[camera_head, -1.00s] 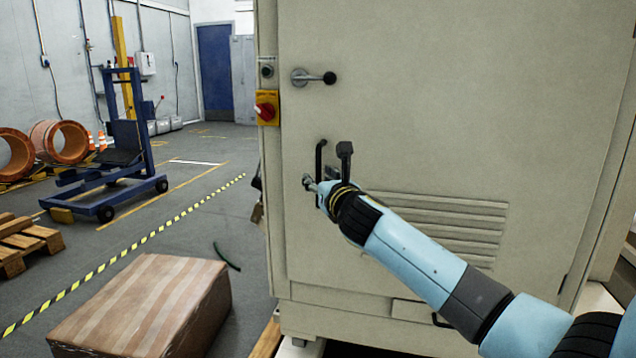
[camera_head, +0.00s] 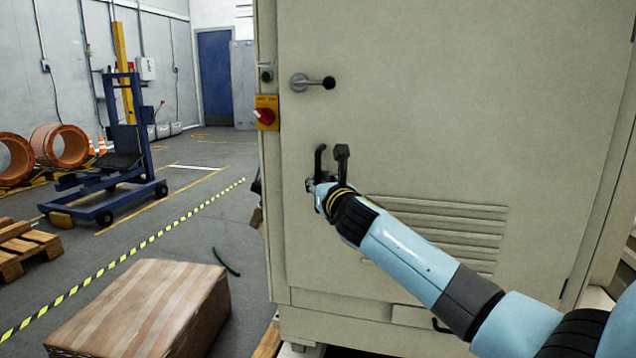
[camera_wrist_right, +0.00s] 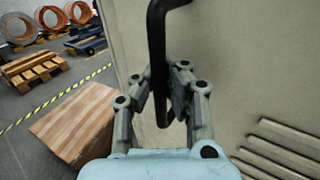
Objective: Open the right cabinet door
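The right cabinet door (camera_head: 450,120) is the beige panel in the head view and looks closed. Its black bar handle (camera_head: 320,160) stands near the door's left edge. The handle also runs down the middle of the right wrist view (camera_wrist_right: 157,40). My right gripper (camera_wrist_right: 161,78) has a finger on each side of the handle's lower part, with both tips close against it; it looks shut on the bar. In the head view, my wrist mostly hides this gripper (camera_head: 312,185). My left gripper is not in view.
A ball-ended lever (camera_head: 313,82) sits above the handle, and a red-yellow switch (camera_head: 266,113) is on the cabinet's left edge. A wrapped box (camera_head: 140,310) stands at lower left. The floor left of the cabinet is partly free, with a blue lift (camera_head: 120,160) farther back.

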